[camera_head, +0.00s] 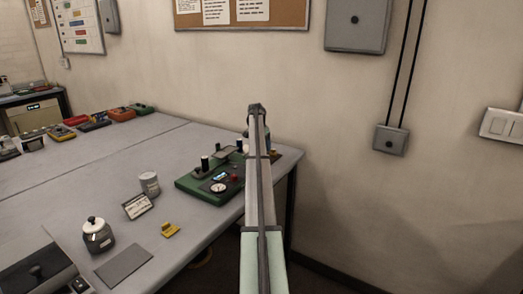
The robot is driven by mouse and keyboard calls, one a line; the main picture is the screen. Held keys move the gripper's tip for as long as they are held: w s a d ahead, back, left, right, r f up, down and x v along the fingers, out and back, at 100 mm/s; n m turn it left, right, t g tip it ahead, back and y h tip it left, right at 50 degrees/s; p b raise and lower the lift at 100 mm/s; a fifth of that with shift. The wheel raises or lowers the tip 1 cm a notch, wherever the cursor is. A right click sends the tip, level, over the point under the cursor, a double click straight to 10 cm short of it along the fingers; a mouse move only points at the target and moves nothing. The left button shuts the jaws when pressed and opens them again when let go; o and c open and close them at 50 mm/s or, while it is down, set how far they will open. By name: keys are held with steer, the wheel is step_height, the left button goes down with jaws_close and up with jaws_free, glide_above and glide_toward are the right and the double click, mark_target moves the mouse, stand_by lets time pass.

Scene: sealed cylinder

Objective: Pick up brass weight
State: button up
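A small yellow object (171,230) lies on the grey table, to the left of my arm and near the table's front edge. Its colour fits the brass weight, but it is too small for me to be sure. My arm rises from the bottom of the view, right of the table's objects, to a dark joint at its top. My gripper cannot be made out; it is out of view or hidden behind the arm, so I cannot see whether it holds anything.
A green apparatus (190,183) with a dial stands beside my arm, partly covered by it. A metal can (149,184), a small card (138,207), a lidded jar (97,240) and a dark mat (123,264) surround the yellow object. The table's left middle is clear.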

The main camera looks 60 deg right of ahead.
steer(key=shift+d+f, duration=0.2)
steer(key=shift+f, duration=0.3)
jaws_close()
stand_by(0.3)
